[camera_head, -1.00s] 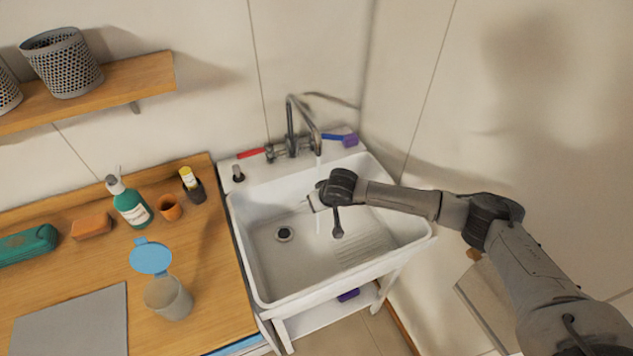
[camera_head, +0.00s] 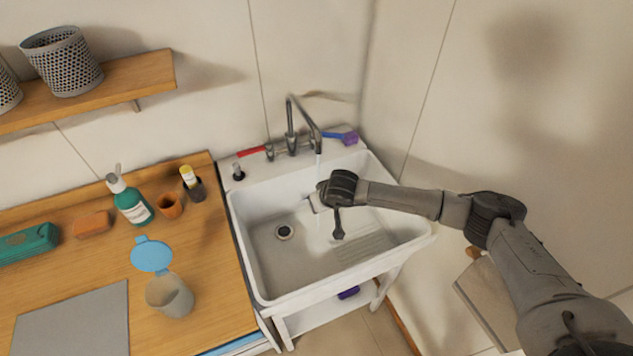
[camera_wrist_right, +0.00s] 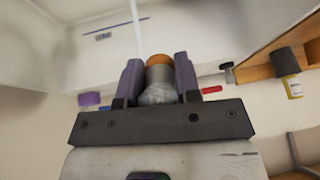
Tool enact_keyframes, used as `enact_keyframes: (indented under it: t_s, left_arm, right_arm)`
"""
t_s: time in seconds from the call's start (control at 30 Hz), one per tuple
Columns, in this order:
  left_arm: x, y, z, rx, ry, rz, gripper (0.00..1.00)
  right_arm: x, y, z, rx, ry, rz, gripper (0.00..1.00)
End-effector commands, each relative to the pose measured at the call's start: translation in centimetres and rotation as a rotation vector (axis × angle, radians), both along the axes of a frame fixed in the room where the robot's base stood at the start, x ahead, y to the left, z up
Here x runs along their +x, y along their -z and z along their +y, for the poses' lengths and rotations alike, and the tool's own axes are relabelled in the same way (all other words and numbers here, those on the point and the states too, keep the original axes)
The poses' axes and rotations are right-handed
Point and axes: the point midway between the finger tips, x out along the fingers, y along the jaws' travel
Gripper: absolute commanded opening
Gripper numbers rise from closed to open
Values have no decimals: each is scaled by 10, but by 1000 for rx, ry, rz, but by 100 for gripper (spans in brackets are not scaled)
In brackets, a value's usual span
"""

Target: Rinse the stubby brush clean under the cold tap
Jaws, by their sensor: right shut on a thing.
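My right gripper (camera_head: 314,203) is over the sink basin (camera_head: 262,262), below the tap (camera_head: 304,112). In the right wrist view its two purple fingers (camera_wrist_right: 159,82) are shut on the stubby brush (camera_wrist_right: 159,76), which shows an orange end, a grey band and a pale, blurred near part. In the head view the brush is mostly hidden by the gripper. A thin stream of water (camera_head: 318,166) falls from the spout toward the gripper. In the wrist view the stream (camera_wrist_right: 136,25) passes just left of the brush; I cannot tell whether it touches. My left gripper is not in view.
A purple item (camera_head: 350,138) is beside the blue lever. The counter at left holds a green pump bottle (camera_head: 132,203) and a clear cup (camera_head: 170,297).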

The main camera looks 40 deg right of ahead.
Motion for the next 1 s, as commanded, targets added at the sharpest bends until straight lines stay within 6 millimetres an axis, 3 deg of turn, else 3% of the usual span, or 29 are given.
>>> enact_keyframes:
  t_s: [0.53,1.0]
  left_arm:
    - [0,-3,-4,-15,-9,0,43]
    - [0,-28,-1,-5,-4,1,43]
  right_arm:
    - [-2,-3,1,0,-1,0,8]
    - [-32,-31,18,-1,-2,1,8]
